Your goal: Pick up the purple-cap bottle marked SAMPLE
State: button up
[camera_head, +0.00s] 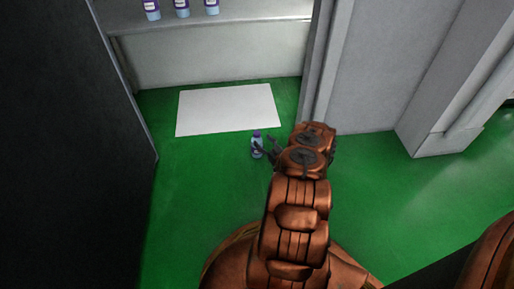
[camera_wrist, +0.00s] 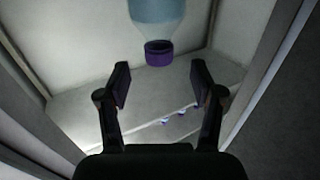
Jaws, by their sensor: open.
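A small bottle (camera_head: 257,143) with a purple cap and pale blue body shows in the head view, just left of my gripper (camera_head: 265,147). In the wrist view the bottle (camera_wrist: 157,12) is at the top edge, cap pointing down in the picture, and part of its body is cut off. My gripper (camera_wrist: 161,82) is open there, its two fingers apart with nothing between them. The bottle lies above the fingertips in that picture, roughly centred between them. I cannot read any SAMPLE marking, and what supports the bottle cannot be told.
Several bottles with purple and white colouring, such as one (camera_head: 182,8), stand on a grey shelf (camera_head: 240,13) at the back. A white rectangle (camera_head: 228,108) lies on the green floor (camera_head: 195,205). A dark panel (camera_head: 65,150) closes the left; a grey post (camera_head: 325,65) stands right.

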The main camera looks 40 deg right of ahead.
aim_at(259, 136)
jog(key=shift+w+d+r+b, duration=0.1)
jog(key=shift+w+d+b, duration=0.1)
jog(key=shift+w+b, duration=0.55)
jog(key=shift+w+d+r+b, duration=0.1)
jog(key=shift+w+d+b, duration=0.15)
jog(key=shift+w, duration=0.9)
jog(key=shift+w+d+b, duration=0.15)
jog(key=shift+w+b, duration=0.35)
jog(key=shift+w, duration=0.45)
grip_shut()
